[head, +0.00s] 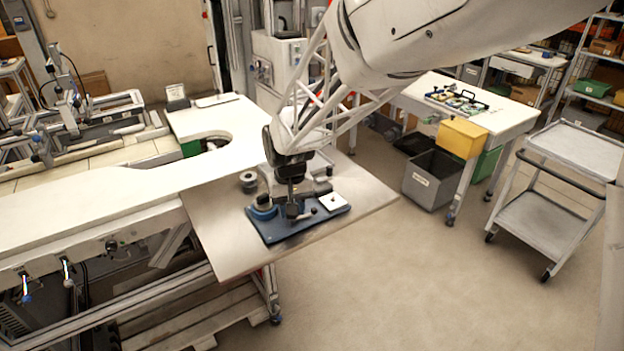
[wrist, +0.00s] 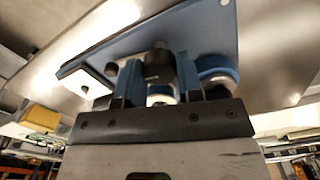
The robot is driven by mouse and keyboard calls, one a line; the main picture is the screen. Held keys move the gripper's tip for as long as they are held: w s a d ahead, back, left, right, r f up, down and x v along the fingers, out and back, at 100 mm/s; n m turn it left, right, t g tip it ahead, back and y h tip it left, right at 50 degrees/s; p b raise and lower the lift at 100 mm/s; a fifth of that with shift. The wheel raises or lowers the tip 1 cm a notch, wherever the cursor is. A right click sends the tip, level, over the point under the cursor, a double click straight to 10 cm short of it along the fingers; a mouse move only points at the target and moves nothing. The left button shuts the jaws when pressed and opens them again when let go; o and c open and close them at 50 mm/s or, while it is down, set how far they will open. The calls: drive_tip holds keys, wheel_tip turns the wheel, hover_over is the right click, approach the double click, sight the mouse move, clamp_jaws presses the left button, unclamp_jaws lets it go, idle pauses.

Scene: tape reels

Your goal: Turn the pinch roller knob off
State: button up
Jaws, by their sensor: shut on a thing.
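The tape device is a dark blue base plate (head: 312,228) near the front corner of the table, with a blue reel (head: 263,209) at its left and a white square piece (head: 333,201) at its right. My gripper (head: 293,207) reaches down over the middle of the plate. In the wrist view, my gripper's two fingers (wrist: 159,84) stand either side of a dark round knob (wrist: 158,66) and are shut on it. A white ring shows below the knob. The knob is mostly hidden by my gripper in the head view. Its turn position cannot be read.
A small dark reel (head: 248,180) stands on the table (head: 225,225) left of the device. The table's front and right edges are close to the plate.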

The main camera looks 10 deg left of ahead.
drive_tip(key=o, duration=0.9)
drive_tip(key=shift+r, duration=3.95)
